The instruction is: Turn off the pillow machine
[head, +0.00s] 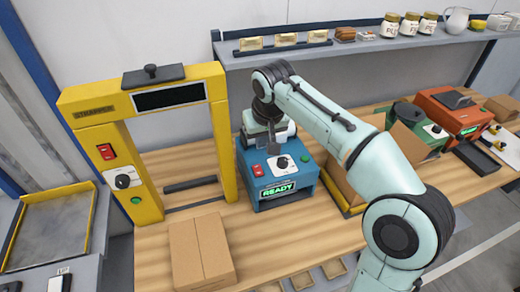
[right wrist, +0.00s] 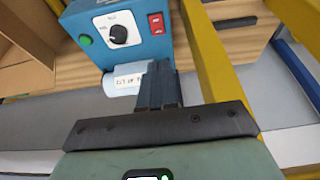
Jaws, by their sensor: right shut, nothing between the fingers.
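A blue machine (head: 262,196) stands mid-bench with a lit green READY display (head: 278,189), a red rocker switch (head: 258,170), a dial (head: 283,163) and a green button (head: 305,158). I take it as the pillow machine; its small label is unreadable. In the right wrist view, its panel shows the red switch (right wrist: 156,23), dial (right wrist: 118,34) and green button (right wrist: 85,40). My right gripper (head: 274,148) is shut and empty, over the machine just above the panel. Its fingers (right wrist: 159,72) appear apart from the switch. My left gripper is out of view.
A yellow strapper (head: 80,107) with its own red switch and dial stands left; a cardboard box (head: 202,250) lies in front of it. Green (head: 425,135) and orange (head: 450,110) machines stand right. A shelf (head: 350,45) with jars runs behind. My right arm crosses the bench's right half.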

